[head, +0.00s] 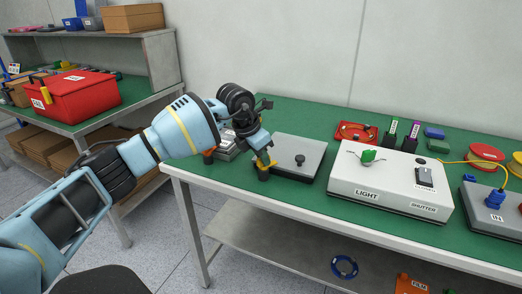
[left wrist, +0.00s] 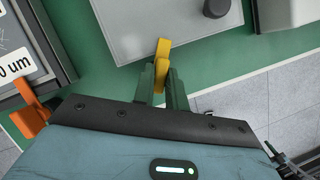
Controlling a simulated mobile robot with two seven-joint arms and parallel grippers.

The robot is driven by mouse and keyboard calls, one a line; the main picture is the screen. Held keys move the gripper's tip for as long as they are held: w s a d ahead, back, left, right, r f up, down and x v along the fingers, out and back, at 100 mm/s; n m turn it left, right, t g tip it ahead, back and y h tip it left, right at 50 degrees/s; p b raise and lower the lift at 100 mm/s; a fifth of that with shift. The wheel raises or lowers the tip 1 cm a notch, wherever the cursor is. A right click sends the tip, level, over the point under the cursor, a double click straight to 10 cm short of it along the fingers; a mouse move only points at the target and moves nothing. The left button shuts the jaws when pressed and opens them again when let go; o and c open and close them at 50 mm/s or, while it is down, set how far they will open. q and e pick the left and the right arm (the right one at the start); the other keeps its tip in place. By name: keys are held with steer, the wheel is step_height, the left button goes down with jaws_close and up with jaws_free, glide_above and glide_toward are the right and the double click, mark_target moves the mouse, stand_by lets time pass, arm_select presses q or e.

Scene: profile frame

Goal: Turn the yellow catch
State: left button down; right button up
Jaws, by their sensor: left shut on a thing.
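The yellow catch (head: 263,176) sits at the front left corner of a flat grey box (head: 305,148) with a dark knob on its top. In the left wrist view the catch (left wrist: 162,50) stands up between the fingers, against the edge of the grey box lid (left wrist: 150,22). My left gripper (head: 264,160) reaches down over that corner and is shut on the yellow catch. Its two dark green fingers (left wrist: 162,82) lie on either side of it. The gripper hides part of the catch in the head view. My right gripper is not seen.
An orange catch (left wrist: 30,112) on a labelled box is close to my gripper's left. A white light and shutter box (head: 385,185) stands to the right on the green bench. Red, purple and blue items lie further right. A red crate (head: 75,96) is on another table.

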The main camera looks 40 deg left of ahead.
arm_select(q)
steer(key=shift+a+r+m+h+p, duration=0.1)
steer(key=shift+m+h+p, duration=0.1)
steer(key=shift+m, duration=0.3)
steer(key=shift+r+m+h+p, duration=0.1)
steer(key=shift+m+p, duration=0.05)
steer(key=shift+m, duration=0.35)
steer(key=m+g+h, duration=0.1)
steer(key=m, duration=0.1)
steer(key=shift+w+m+p, duration=0.1)
steer(key=shift+m+p, duration=0.2)
steer(key=shift+p, duration=0.05)
steer(key=m, duration=0.2)
steer(key=m+g+h, duration=0.1)
steer(key=shift+w+a+f+m, duration=0.1)
steer(key=shift+f+m, duration=0.05)
steer(key=shift+m, duration=0.25)
steer(key=shift+m+g+b, duration=0.3)
steer(key=shift+m+b, duration=0.15)
steer(key=shift+m, duration=0.25)
steer(key=c, duration=1.4)
jaws_free()
steer(key=shift+c, duration=0.2)
